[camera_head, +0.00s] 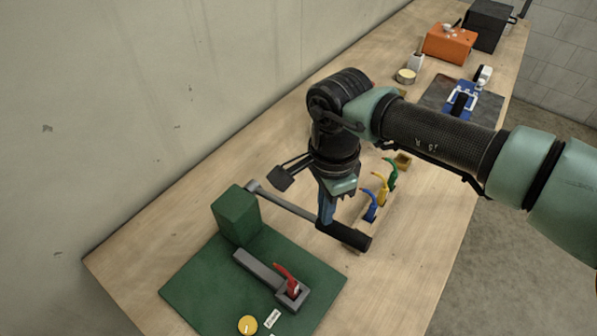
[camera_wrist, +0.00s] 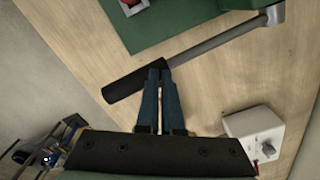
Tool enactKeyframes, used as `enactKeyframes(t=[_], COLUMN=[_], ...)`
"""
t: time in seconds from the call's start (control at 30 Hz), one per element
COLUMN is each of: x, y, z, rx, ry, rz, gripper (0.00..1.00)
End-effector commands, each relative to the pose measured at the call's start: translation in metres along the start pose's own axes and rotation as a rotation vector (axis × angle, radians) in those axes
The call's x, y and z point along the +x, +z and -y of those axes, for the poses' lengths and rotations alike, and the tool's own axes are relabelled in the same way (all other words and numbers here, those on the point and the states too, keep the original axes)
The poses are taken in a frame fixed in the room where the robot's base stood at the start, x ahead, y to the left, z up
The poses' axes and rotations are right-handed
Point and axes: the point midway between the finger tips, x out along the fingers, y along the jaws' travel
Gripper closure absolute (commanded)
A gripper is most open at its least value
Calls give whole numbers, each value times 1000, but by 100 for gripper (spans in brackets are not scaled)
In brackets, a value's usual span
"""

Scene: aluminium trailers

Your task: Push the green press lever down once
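The green press (camera_head: 236,215) stands at the back corner of a green base plate (camera_head: 205,285). Its grey lever arm (camera_head: 287,206) runs out from the press to a black handle (camera_head: 352,238), which stands out over the wooden table. In the wrist view the handle (camera_wrist: 125,85) lies slanted, with the lever arm (camera_wrist: 225,37) going up right. My gripper (camera_head: 325,218) points down at the inner end of the handle. Its two blue fingers (camera_wrist: 161,68) are together, tips at the handle where it meets the arm. Whether they touch it I cannot tell.
A red toggle clamp (camera_head: 287,278) and a yellow knob (camera_head: 248,324) sit on the base plate. A rack with blue, yellow and green levers (camera_head: 382,190) stands just behind the handle. A white box with a dial (camera_wrist: 255,132) is near the fingers. The wall borders the table's left.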

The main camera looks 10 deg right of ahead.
Motion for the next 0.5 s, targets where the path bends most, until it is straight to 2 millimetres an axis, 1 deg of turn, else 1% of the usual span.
enactKeyframes(t=[0.03,0.5], x=[-5,-38], y=[1,-3], z=[0,-2], rx=[-1,4], ry=[1,6], rz=[1,-5], gripper=[100,100])
